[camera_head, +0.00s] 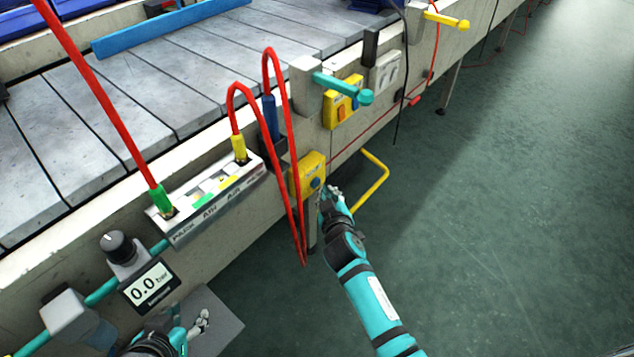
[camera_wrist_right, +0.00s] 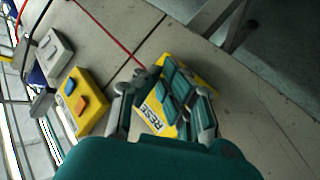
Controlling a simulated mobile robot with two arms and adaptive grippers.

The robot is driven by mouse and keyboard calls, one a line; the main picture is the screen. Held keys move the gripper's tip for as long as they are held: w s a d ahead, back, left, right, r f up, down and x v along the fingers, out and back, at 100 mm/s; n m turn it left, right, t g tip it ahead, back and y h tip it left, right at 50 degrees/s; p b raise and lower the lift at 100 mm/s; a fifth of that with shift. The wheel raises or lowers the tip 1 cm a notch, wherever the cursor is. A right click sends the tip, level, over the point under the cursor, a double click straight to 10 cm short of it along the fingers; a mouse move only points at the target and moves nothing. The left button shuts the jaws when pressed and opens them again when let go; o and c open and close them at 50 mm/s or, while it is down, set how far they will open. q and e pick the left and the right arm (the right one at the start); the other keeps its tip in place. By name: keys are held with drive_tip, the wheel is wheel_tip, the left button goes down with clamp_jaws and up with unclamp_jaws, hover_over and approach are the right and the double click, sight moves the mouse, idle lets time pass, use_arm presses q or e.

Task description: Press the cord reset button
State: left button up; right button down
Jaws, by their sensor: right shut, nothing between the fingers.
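The cord reset box (camera_head: 302,171) is a yellow housing on the side of the conveyor frame, with a round blue button (camera_head: 316,183) on its face. In the right wrist view the yellow box (camera_wrist_right: 205,77) carries a white label reading "RESE", and its button is hidden behind my fingers. My right gripper (camera_head: 331,192) is shut and empty, with its fingertips right by the button side of the box. It also covers the box's middle in the wrist view (camera_wrist_right: 172,88). I cannot tell whether it touches the button. My left gripper (camera_head: 201,320) is low at the left, away from the box; its opening is unclear.
Red hoses (camera_head: 284,130) loop down close beside the reset box. A yellow bent bar (camera_head: 378,180) sticks out to its right. A gauge reads 0.0 (camera_head: 150,284). The green floor is clear at right.

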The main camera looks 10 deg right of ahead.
use_arm(q)
drive_tip(key=shift+s+a+f, duration=0.1)
drive_tip(key=shift+s+f, duration=0.25)
drive_tip(key=shift+s, duration=0.05)
use_arm(e)
drive_tip(key=shift+s, duration=0.1)
drive_tip(key=shift+d, duration=0.1)
use_arm(q)
drive_tip(key=s+g, duration=0.1)
drive_tip(key=s+a+f+g+p, duration=0.1)
drive_tip(key=s, duration=0.1)
drive_tip(key=s+g, duration=0.1)
drive_tip(key=s, duration=0.1)
drive_tip(key=shift+a+f+y, duration=0.4)
drive_tip(key=s+g, duration=0.1)
drive_tip(key=s+p, duration=0.1)
drive_tip(key=shift+s+a+g, duration=0.35)
drive_tip(key=shift+g, duration=0.05)
use_arm(e)
drive_tip(key=s+d, duration=0.1)
drive_tip(key=s, duration=0.1)
drive_tip(key=s+d, duration=0.2)
